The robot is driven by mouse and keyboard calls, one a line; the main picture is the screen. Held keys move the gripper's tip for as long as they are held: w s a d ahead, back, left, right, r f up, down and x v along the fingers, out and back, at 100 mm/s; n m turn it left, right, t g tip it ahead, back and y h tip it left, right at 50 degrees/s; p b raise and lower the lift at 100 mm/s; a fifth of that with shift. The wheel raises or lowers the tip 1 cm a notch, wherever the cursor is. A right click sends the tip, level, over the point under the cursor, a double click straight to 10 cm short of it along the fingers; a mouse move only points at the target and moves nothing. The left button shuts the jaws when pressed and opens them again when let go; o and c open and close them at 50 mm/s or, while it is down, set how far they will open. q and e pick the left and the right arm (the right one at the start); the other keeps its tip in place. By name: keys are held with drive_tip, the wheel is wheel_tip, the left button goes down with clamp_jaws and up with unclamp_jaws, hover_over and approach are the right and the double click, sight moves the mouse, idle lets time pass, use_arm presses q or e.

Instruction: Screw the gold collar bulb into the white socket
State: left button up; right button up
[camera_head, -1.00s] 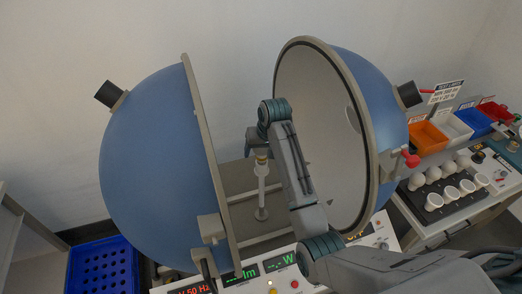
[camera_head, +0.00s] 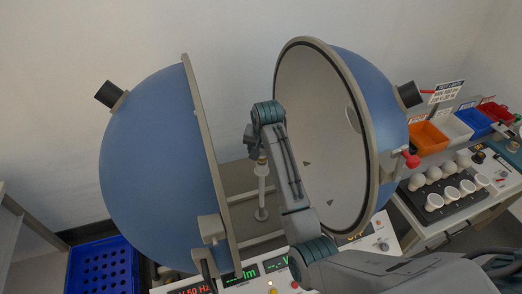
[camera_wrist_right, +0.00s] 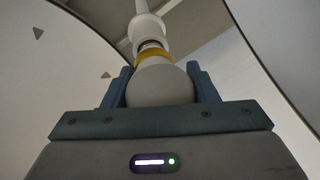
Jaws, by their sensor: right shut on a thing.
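My right gripper (camera_wrist_right: 162,88) is shut on the gold collar bulb (camera_wrist_right: 160,82), with its fingers on both sides of the white globe. The bulb's gold collar shows as a band (camera_wrist_right: 153,56) beyond the globe. Its metal base meets the mouth of the white socket (camera_wrist_right: 147,27), and the two are in line; how far the base sits in is hidden. In the head view the white socket (camera_head: 262,170) tops a thin upright post between the two sphere halves. My right gripper (camera_head: 254,148) is above it, and the arm hides most of the bulb. My left gripper is not in view.
The blue sphere halves (camera_head: 155,150) stand open either side of the post, the right one (camera_head: 330,120) close to my arm. A panel with lit displays (camera_head: 240,275) lies in front. A rack of white bulbs (camera_head: 450,195) and coloured bins (camera_head: 428,138) stand right; a blue crate (camera_head: 103,268) stands left.

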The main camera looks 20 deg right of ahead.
drive_tip(key=m+h, duration=0.1)
drive_tip(key=m, duration=0.3)
drive_tip(key=shift+m, duration=0.3)
drive_tip(key=m+h, duration=0.1)
drive_tip(key=m, duration=0.3)
drive_tip(key=shift+g, duration=0.4)
drive_tip(key=m+g+h, duration=0.1)
drive_tip(key=m, duration=0.4)
drive_tip(key=shift+s+d+f, duration=0.1)
drive_tip(key=shift+d, duration=0.05)
drive_tip(key=m, duration=0.2)
drive_tip(key=m+g, duration=0.1)
drive_tip(key=m, duration=0.1)
drive_tip(key=shift+m+g, duration=0.3)
drive_tip(key=o, duration=0.9)
drive_tip(key=shift+c, duration=0.2)
